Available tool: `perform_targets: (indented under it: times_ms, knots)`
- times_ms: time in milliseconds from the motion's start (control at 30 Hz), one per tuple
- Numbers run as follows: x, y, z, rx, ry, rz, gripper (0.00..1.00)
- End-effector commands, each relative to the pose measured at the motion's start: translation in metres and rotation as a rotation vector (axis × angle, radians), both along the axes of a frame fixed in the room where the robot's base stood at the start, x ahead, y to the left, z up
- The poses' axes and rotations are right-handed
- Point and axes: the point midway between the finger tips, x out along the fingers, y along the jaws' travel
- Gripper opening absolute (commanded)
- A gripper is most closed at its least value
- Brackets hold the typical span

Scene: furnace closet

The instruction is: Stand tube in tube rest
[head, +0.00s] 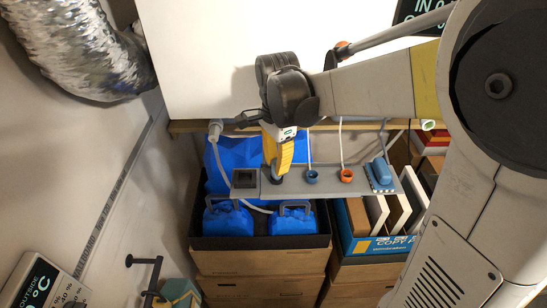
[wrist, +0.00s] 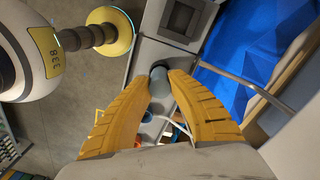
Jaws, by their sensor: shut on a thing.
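My gripper (head: 278,158) points down over the grey shelf (head: 325,182) with its yellow fingers shut. In the wrist view, the fingertips (wrist: 160,85) close on a short grey-blue round piece (wrist: 158,78), apparently the tube. Its lower end is hidden, so I cannot tell whether it touches the shelf. A dark round piece (head: 276,179) shows at the fingertips in the head view. A square dark recess (head: 244,179) lies left of the gripper; it also shows in the wrist view (wrist: 181,17). I cannot tell which fitting is the tube rest.
A blue ring (head: 311,177), an orange ring (head: 346,175) and a blue block (head: 381,173) sit along the shelf to the right. Pale cords hang behind. Blue jugs (head: 229,221) in a box stand below, with a file box (head: 375,244) at right. A white panel (head: 205,65) stands behind.

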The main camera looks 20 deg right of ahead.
Motion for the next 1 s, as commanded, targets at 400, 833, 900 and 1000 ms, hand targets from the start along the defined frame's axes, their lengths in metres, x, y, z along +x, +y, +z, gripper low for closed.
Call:
perform_targets:
  times_ms: [400,833,900,1000]
  knots:
    - [0.0,0.0,-0.001,0.0,0.0,0.0,0.42]
    - [0.0,0.0,0.029,0.0,0.0,0.0,0.42]
    - [0.0,0.0,0.035,0.0,0.0,0.0,0.42]
    - [0.0,0.0,0.044,0.0,0.0,0.0,0.42]
